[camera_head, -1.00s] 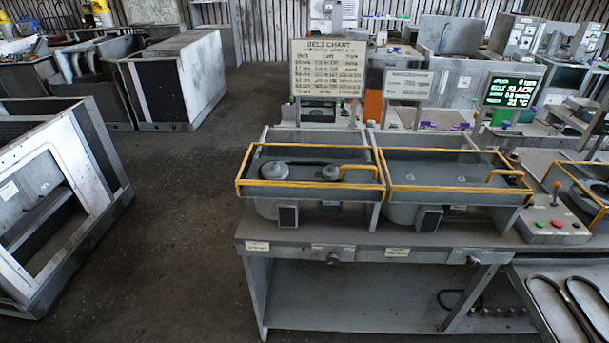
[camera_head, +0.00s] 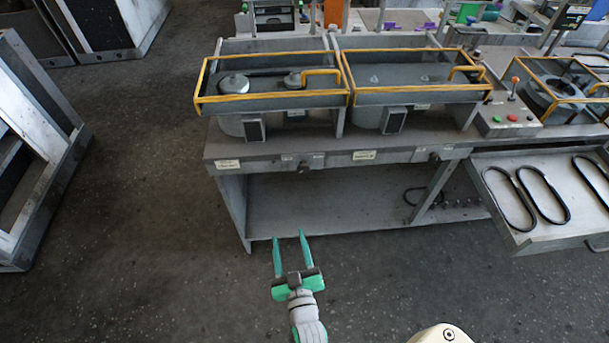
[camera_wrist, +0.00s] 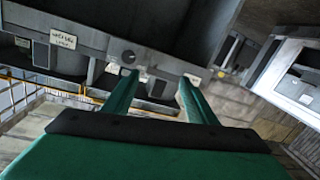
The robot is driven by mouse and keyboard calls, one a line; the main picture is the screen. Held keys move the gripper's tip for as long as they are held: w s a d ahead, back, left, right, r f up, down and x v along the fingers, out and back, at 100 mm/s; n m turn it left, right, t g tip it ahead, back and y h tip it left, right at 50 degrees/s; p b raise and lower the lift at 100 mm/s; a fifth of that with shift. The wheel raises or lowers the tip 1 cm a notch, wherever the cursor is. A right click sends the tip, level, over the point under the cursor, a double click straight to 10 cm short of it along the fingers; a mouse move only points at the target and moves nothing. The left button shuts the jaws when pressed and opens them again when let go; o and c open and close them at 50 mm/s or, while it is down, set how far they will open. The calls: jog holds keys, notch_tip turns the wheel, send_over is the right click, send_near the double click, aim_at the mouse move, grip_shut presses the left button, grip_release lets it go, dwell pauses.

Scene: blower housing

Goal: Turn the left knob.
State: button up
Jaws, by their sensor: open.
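The left knob (camera_head: 304,167) is a small dark round knob on the front edge of the grey bench, below the left glass-topped housing (camera_head: 270,85). A second knob (camera_head: 434,157) sits farther right on the same edge. My gripper (camera_head: 289,238) has two green fingers, open and empty. In the head view it shows below the bench front in the picture, apart from both knobs. In the wrist view, my gripper (camera_wrist: 158,77) also shows open, with a dark round knob (camera_wrist: 128,57) beyond the fingertips on a tilted grey panel; I cannot tell which knob it is.
The bench's lower shelf (camera_head: 330,205) is mostly bare. An open drawer (camera_head: 560,215) with black belts juts out at the right. A control box (camera_head: 507,118) with a joystick stands above it. A grey cabinet frame (camera_head: 35,150) stands at the left, with clear floor between.

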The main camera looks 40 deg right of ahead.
jog(key=m+h, duration=0.1)
jog(key=h, duration=0.1)
send_near(304, 170)
jog(key=shift+g, duration=0.3)
jog(key=x, duration=0.7)
jog(key=shift+w+d+r, duration=0.1)
jog(key=shift+w+r, duration=0.05)
jog(key=shift+w, duration=0.25)
jog(key=c, duration=1.1)
